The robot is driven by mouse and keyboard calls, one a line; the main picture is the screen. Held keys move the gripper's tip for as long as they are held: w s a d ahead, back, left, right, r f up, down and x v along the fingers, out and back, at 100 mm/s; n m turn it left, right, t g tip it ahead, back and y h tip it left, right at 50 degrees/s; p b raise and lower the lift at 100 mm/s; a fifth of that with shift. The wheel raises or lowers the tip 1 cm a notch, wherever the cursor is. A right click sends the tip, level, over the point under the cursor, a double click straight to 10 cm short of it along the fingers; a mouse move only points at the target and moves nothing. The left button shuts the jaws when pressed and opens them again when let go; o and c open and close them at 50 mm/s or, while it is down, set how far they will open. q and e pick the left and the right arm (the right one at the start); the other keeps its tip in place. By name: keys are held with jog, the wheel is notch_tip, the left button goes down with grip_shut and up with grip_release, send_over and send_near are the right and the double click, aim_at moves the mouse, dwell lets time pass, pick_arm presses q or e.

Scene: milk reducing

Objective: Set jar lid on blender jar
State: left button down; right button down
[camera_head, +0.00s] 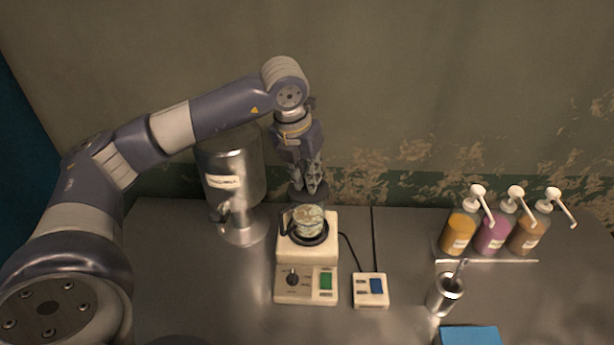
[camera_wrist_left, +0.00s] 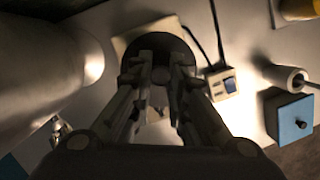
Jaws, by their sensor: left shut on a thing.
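The blender jar (camera_head: 309,222) is clear with pale contents and stands upright on the cream blender base (camera_head: 290,260). The dark round jar lid (camera_head: 296,195) is just above the jar mouth in the head view. It also shows in the wrist view (camera_wrist_left: 150,41), where it hides the jar. My left gripper (camera_head: 311,190) points down from above and is shut on the lid's middle, with both fingers closing on it in the wrist view (camera_wrist_left: 163,76). I cannot tell whether the lid touches the rim. My right gripper is not in view.
A metal milk dispenser (camera_head: 232,175) stands close left of the blender. A small switch box (camera_head: 370,290) is to its right. A metal cup (camera_head: 444,295), a blue-topped box (camera_head: 470,336) and several pump bottles (camera_head: 493,235) stand further right. The bench between is clear.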

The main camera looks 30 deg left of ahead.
pick_arm(q)
jog(key=c, duration=1.5)
grip_release()
jog(key=shift+o, duration=0.4)
jog(key=o, duration=0.4)
jog(key=shift+o, duration=0.2)
jog(key=shift+r, duration=0.15)
jog(key=shift+r+p, duration=1.8)
jog(key=shift+r, duration=1.1)
jog(key=shift+f, duration=0.1)
